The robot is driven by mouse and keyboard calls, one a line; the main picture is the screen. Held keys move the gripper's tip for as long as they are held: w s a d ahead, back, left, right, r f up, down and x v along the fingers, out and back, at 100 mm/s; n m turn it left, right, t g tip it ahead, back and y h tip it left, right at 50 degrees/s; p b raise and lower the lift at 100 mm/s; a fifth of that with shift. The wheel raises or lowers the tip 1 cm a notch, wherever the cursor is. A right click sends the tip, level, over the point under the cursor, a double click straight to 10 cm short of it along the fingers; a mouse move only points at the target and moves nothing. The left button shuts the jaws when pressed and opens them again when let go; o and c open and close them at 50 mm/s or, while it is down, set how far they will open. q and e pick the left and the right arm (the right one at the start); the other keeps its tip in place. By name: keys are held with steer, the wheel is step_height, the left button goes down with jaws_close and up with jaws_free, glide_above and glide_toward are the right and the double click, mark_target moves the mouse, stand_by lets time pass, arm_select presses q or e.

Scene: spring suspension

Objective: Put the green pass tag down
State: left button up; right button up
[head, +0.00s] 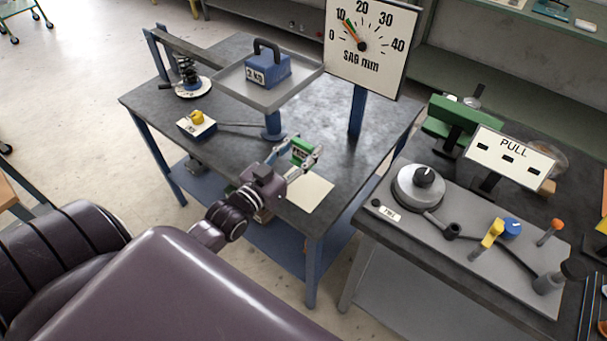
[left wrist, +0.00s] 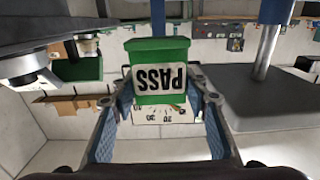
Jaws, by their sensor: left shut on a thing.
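The green pass tag (head: 300,151) is held between the fingers of my left gripper (head: 293,157), above the dark table near its front right edge. In the left wrist view the tag (left wrist: 158,72) shows a white label reading PASS, upside down, and the gripper fingers (left wrist: 160,115) stand on both sides of it. A cream rectangular sheet (head: 306,191) lies on the table below and to the right of the gripper. The tag appears above the table; the exact gap cannot be told. My right gripper is not in view.
A grey tray (head: 230,77) on a blue post carries a blue 2 kg weight (head: 268,71). A SAG mm dial (head: 371,45) stands behind. A spring unit (head: 188,78) and a yellow-knobbed box (head: 197,124) are at left. A second bench (head: 372,213) with knobs stands at right.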

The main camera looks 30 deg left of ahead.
arm_select(q)
step_height(320, 180, down, 7)
steer(key=shift+r, duration=0.2)
steer(key=shift+f+b, duration=0.35)
steer(key=shift+f, duration=1.5)
steer(key=shift+f, duration=0.1)
steer(key=o, duration=1.1)
steer(key=s, duration=0.7)
steer(key=s+b, duration=0.1)
steer(key=s, duration=0.2)
steer(key=shift+s+a, duration=0.3)
steer(key=shift+a, duration=0.1)
steer(key=shift+s, duration=0.7)
